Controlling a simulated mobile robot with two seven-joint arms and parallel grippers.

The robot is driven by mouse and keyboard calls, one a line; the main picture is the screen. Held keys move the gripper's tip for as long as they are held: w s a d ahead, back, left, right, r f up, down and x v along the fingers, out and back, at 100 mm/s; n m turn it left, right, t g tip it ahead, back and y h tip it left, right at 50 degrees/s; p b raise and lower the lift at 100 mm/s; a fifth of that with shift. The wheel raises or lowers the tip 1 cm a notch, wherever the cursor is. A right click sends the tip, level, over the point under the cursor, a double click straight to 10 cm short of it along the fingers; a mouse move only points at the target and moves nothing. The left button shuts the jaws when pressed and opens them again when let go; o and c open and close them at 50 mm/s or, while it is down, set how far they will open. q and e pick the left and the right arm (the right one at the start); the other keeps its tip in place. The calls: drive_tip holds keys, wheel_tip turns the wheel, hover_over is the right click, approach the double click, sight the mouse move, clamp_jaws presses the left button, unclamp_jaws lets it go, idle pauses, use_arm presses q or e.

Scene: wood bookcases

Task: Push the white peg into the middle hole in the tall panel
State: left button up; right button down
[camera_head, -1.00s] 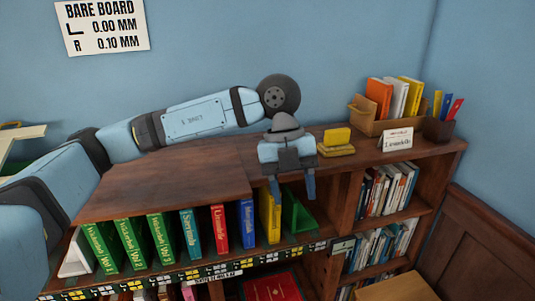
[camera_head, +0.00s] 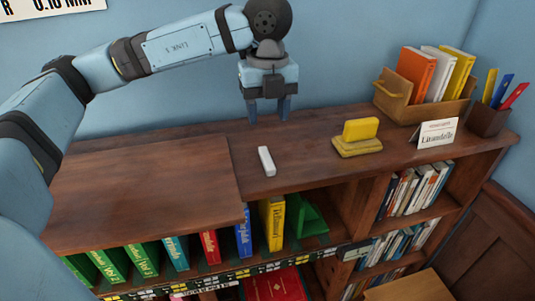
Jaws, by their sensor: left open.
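A small white bar (camera_head: 266,161), which looks like the white peg, lies on the wooden bookcase top (camera_head: 310,162), close to the edge of a raised brown board. My left gripper (camera_head: 269,110) points down with its two fingers apart. It is empty and appears behind and above the white bar, not touching it. I cannot make out a tall panel or its middle hole in this view. My right gripper is not in view.
A yellow block on a yellow base (camera_head: 359,137) stands right of the bar. A wooden book box (camera_head: 437,108), a name card (camera_head: 437,133) and a pen cup (camera_head: 488,120) are at right. Books and a green bookend (camera_head: 307,218) fill the shelf below.

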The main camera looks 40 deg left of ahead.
use_arm(q)
hover_over(268, 161)
drive_tip(key=f, duration=0.6)
drive_tip(key=shift+s, duration=0.25)
drive_tip(key=shift+w+f+p, duration=0.1)
drive_tip(key=shift+f+p, duration=0.2)
drive_tip(key=shift+f, duration=0.25)
wheel_tip(268, 161, down, 5)
drive_tip(key=shift+w+r+p, duration=0.1)
drive_tip(key=shift+w+p, duration=0.05)
drive_tip(key=shift+p, duration=0.35)
clamp_jaws()
